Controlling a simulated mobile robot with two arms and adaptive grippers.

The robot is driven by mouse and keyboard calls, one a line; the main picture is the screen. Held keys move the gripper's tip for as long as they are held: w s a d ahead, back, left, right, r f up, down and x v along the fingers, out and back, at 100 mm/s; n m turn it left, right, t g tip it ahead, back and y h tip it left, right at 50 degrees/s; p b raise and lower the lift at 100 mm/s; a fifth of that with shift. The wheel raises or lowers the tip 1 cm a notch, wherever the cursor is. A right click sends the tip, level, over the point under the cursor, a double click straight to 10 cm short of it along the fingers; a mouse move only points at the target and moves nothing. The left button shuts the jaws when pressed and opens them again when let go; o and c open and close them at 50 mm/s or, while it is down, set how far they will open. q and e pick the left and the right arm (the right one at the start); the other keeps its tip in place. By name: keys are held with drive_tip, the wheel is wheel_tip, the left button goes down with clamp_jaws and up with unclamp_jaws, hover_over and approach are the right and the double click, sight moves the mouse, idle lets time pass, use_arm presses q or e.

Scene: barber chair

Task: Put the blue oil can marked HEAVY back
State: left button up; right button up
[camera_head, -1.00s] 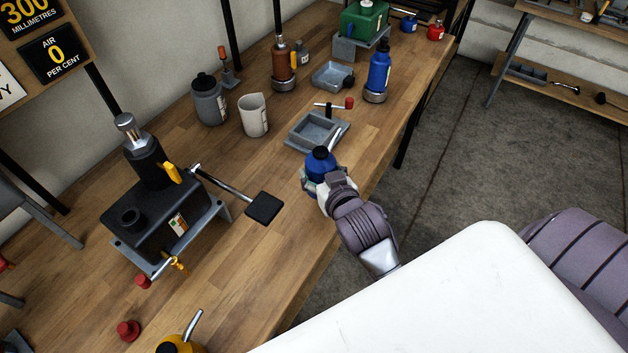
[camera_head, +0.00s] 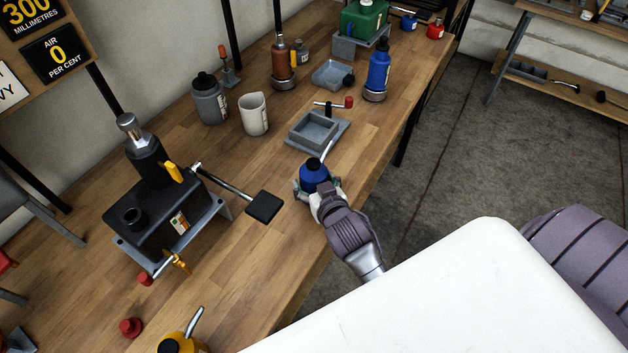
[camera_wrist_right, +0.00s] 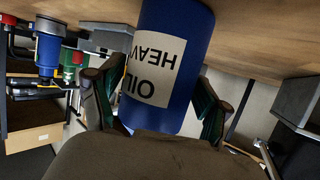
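The blue oil can (camera_head: 314,174) has a dark cap and a thin spout, and stands about upright near the bench's front edge. In the right wrist view the blue can (camera_wrist_right: 188,45) carries a white label reading OIL HEAVY, upside down in the picture. My right gripper (camera_head: 315,188) is closed around its body, one finger on each side. The can's bottom is hidden, so I cannot tell whether it touches the bench. A square grey tray (camera_head: 293,142) lies just behind the can. My left gripper is not in view.
A black pump unit (camera_head: 150,215) with a pedal (camera_head: 264,206) stands left of the can. A blue bottle (camera_head: 378,72) on a round base, a white beaker (camera_head: 254,115) and a grey jar (camera_head: 208,100) stand farther back. A yellow can (camera_head: 182,345) is at the near edge.

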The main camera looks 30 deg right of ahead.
drive_tip(key=shift+o, duration=0.4)
drive_tip(key=shift+r, duration=0.15)
drive_tip(key=b+v, duration=0.2)
drive_tip(key=v, duration=1)
